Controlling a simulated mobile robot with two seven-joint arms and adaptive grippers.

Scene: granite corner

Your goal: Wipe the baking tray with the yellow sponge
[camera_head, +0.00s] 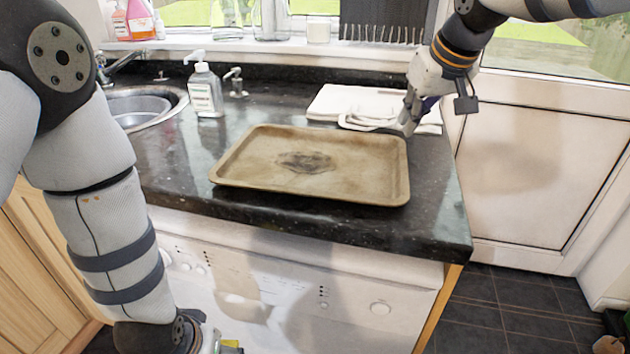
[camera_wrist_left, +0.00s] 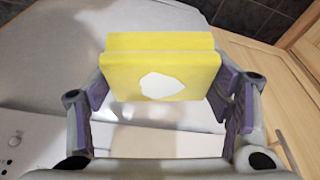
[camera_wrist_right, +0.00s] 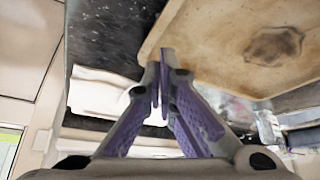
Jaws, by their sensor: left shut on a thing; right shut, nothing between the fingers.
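The tan baking tray (camera_head: 360,160) lies on the dark counter with a dark stain (camera_head: 305,162) in its middle. The tray also shows at the upper right of the right wrist view (camera_wrist_right: 215,45). My left gripper (camera_wrist_left: 160,88) is shut on the yellow sponge (camera_wrist_left: 200,72), which has a white patch on its face. In the head view only a small yellow bit of the sponge (camera_head: 231,347) shows at the bottom edge, low in front of the white appliance. My right gripper (camera_head: 407,126) is shut and empty, beside the tray's far right corner.
A folded white cloth (camera_head: 345,103) lies behind the tray, close to my right gripper. A soap bottle (camera_head: 205,92) and a sink (camera_head: 135,106) are at the left. The counter's front edge runs before the tray.

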